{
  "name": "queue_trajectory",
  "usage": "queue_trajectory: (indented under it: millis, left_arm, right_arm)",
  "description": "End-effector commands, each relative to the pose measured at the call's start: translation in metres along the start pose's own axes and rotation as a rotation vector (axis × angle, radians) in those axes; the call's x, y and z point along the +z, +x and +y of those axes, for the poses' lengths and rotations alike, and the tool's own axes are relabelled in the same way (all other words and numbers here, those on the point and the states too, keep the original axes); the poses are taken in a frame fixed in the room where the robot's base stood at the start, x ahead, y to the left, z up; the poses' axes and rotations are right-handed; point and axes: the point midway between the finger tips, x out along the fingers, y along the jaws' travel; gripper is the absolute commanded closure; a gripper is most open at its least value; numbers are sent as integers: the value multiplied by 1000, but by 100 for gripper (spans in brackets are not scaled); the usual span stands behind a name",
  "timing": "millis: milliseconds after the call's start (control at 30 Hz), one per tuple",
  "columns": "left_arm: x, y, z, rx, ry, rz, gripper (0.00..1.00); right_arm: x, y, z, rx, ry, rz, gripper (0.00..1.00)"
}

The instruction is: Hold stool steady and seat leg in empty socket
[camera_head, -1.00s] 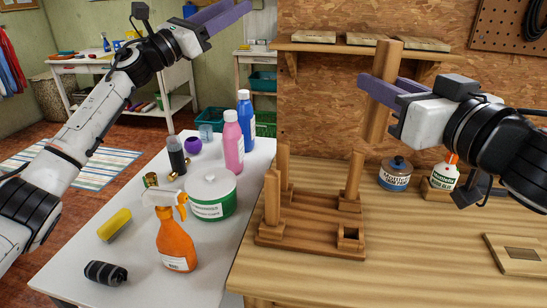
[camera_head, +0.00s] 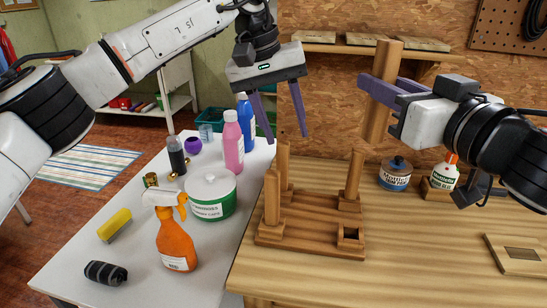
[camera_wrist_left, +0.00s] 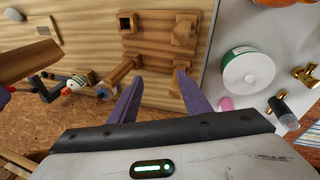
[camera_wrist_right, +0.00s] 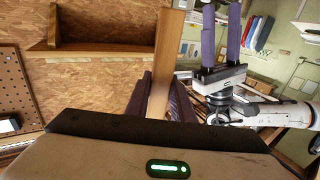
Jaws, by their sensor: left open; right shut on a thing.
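The wooden stool lies upside down on the workbench, its slatted seat (camera_head: 315,212) carrying three upright legs. The empty square socket (camera_head: 348,236) is at its front right corner; it also shows in the left wrist view (camera_wrist_left: 126,22). My right gripper (camera_head: 376,92) is shut on the loose wooden leg (camera_head: 386,75), held upright above and behind the stool's right side. The leg also shows in the right wrist view (camera_wrist_right: 166,55). My left gripper (camera_head: 288,139) is open and points down above the back left of the stool, with nothing between its fingers.
The white table (camera_head: 125,205) at left holds an orange spray bottle (camera_head: 176,245), a green-white tub (camera_head: 210,197) and pink and blue bottles. A blue-labelled jar (camera_head: 395,174) and a glue bottle (camera_head: 444,174) stand behind right. The bench's front right is mostly clear.

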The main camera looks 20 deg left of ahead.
Motion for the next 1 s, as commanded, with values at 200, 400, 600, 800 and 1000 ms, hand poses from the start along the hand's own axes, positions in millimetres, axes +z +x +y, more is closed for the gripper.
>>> queue_trajectory:
  millis: [200,400,600,800,1000]
  left_arm:
    - [35,37,-27,-225,147,-119,56]
    - [42,53,-36,-266,171,-144,56]
    - [47,87,-46,-264,170,-146,56]
    - [51,123,-55,-262,169,-144,56]
    - [54,147,-62,-262,168,-142,56]
  right_arm:
    - [0,0,0,0,0,1,100]
    - [0,0,0,0,0,1,100]
    - [0,0,0,0,0,1,100]
    - [0,0,0,0,0,1,100]
    - [0,0,0,0,0,1,100]
